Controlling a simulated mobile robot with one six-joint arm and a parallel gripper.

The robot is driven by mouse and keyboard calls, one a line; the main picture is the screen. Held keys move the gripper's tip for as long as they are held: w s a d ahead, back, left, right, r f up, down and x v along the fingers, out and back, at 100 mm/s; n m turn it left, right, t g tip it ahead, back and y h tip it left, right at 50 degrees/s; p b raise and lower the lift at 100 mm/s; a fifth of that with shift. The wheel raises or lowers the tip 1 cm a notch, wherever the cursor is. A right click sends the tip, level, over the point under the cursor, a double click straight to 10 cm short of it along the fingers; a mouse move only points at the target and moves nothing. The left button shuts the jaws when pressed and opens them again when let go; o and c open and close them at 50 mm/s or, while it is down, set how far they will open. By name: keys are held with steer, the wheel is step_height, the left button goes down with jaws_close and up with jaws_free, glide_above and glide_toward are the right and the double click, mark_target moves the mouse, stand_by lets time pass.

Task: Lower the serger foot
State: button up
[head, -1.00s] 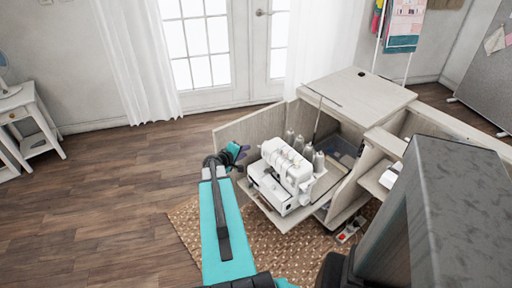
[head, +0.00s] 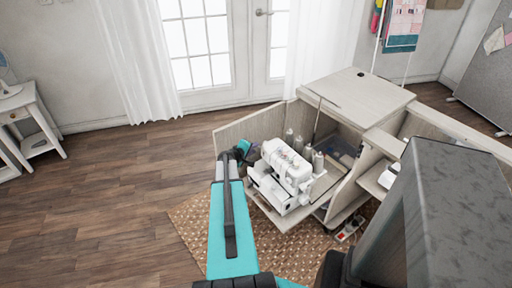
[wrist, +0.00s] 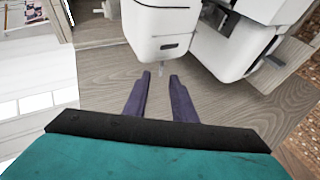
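The white serger (head: 285,177) stands on the pulled-out shelf of the open sewing cabinet. In the wrist view the serger (wrist: 160,32) fills the top middle, with its white body and a small metal part under its head. The serger foot itself is too small or hidden to make out clearly. My gripper (wrist: 160,78) points toward the serger's underside, its two dark purple fingers apart with nothing between them. In the head view my gripper (head: 249,152) is just left of the serger, partly hidden by my arm.
The wooden shelf (wrist: 185,100) lies beneath the fingers. The cabinet's open door (head: 240,128) stands behind my gripper. Thread cones (head: 308,153) stand behind the serger. A woven rug (head: 190,222) lies below, and the wood floor at left is clear.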

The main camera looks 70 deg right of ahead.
steer(key=shift+x, duration=1.45)
